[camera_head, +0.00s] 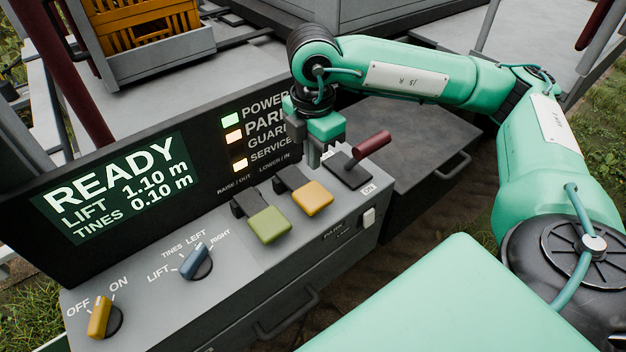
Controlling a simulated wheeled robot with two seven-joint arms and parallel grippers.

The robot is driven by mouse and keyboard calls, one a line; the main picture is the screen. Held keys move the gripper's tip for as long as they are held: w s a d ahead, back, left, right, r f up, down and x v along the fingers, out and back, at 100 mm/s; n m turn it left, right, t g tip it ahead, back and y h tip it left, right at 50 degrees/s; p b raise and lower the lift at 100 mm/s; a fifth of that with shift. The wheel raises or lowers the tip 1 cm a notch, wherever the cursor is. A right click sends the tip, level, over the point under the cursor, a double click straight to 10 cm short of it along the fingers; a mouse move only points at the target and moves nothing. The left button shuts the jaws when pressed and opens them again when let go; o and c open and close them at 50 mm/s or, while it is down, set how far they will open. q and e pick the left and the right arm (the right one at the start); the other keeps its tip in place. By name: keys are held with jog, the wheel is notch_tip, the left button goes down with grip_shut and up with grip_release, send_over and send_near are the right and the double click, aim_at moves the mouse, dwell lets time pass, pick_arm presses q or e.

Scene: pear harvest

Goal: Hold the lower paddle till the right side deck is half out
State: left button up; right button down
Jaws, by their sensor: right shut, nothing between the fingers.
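The control panel (130,300) has a green paddle (269,225) and a yellow paddle (312,198) side by side. The labels behind them read RAISE/OUT and LOWER/IN. My right gripper (314,163) is shut and empty, pointing down just behind the yellow paddle; I cannot tell whether it touches anything. A blue selector knob (194,262) sits among the marks LIFT, TINES, LEFT and RIGHT; its exact setting is unclear. The screen (120,190) reads READY, LIFT 1.10 m, TINES 0.10 m. A dark grey deck (425,150) with a handle lies beyond the panel. My left gripper is not in view.
A red-handled lever (370,145) stands close right of my right gripper. A yellow OFF/ON knob (100,318) is at the front left. Lit lamps (234,137) show beside the screen. An orange crate (150,40) sits at the back left. Grass lies at the right.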

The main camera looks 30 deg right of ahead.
aim_at(313, 195)
notch_tip(313, 195, down, 8)
jog(key=p, duration=0.2)
jog(key=shift+f+p, duration=0.25)
jog(key=shift+p, duration=0.05)
